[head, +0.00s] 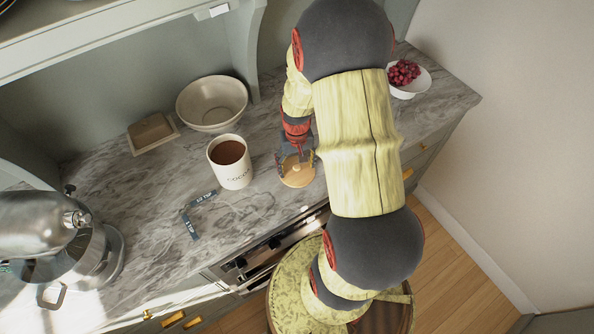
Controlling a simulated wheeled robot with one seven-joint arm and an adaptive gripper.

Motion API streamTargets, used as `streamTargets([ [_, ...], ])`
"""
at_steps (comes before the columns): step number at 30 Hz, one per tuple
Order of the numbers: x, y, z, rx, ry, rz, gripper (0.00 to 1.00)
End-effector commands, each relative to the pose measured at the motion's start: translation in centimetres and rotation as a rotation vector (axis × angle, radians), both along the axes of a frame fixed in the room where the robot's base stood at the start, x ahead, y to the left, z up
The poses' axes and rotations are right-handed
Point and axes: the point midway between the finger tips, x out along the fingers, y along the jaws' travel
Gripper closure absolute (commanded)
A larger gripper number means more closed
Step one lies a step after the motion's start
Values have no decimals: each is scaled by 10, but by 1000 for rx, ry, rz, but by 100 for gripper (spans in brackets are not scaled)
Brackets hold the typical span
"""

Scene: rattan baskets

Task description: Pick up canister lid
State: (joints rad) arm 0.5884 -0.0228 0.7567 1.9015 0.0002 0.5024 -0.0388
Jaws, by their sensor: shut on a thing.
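The canister lid (297,176) is a round, light wooden disc at the front of the marble counter. My gripper (296,163) comes down on it from above and is shut on it. I cannot tell whether the lid touches the counter or is slightly raised. A white canister (234,176) with dark lettering stands open just left of the lid, with brown powder inside. My arm hides the counter to the right of the gripper.
A cream bowl (212,103) and a small square wooden dish (152,133) stand behind. A metal stand mixer (52,236) is at left. A white bowl of red berries (407,80) is at back right.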

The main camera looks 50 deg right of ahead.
Motion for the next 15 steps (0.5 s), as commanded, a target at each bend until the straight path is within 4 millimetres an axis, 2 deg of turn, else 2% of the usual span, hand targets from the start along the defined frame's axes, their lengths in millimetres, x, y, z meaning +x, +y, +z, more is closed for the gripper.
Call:
streamTargets([
  [5, -3, 2, -5, 5, 8, 1, 56],
  [15, -5, 3, -7, 7, 12, 1, 58],
])
